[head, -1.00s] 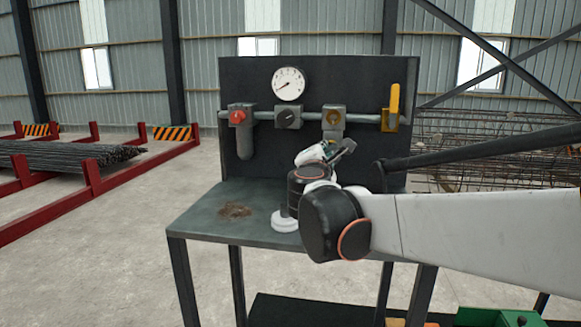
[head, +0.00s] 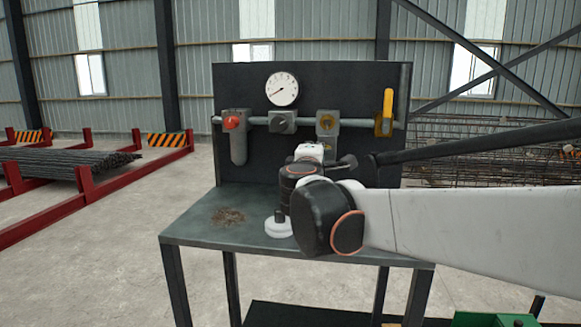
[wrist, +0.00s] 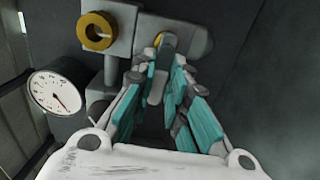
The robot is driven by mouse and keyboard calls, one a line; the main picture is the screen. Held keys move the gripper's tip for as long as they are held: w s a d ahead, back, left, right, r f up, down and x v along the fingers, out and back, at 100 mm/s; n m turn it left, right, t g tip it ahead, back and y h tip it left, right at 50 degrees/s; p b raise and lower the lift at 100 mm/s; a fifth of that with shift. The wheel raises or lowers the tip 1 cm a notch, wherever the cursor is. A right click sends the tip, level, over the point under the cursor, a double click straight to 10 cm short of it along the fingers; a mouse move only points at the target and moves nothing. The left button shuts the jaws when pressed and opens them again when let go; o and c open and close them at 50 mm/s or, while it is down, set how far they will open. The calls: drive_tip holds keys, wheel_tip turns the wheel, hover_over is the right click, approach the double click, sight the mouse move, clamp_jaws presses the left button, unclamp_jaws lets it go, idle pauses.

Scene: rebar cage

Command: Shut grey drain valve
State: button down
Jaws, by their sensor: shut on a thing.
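A pale grey handle (wrist: 157,82) lies between my gripper's fingers in the wrist view. I take it for the grey drain valve; it has a yellow part (wrist: 165,42) at its far end. My gripper (wrist: 158,72) has teal pads and is shut on this handle.
The dark panel (head: 345,80) carries a gauge (head: 282,89), a red knob (head: 232,122), a grey valve (head: 281,122) and a yellow lever (head: 388,110) on one pipe.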

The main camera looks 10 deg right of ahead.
drive_tip(key=shift+s+a+r, duration=0.15)
drive_tip(key=shift+s+a, duration=0.15)
drive_tip(key=c, duration=1.7)
unclamp_jaws()
drive_tip(key=shift+o, duration=0.7)
drive_tip(key=shift+w, duration=0.15)
drive_tip(key=shift+s, duration=0.25)
drive_tip(key=v, duration=1)
drive_tip(key=shift+s, duration=0.4)
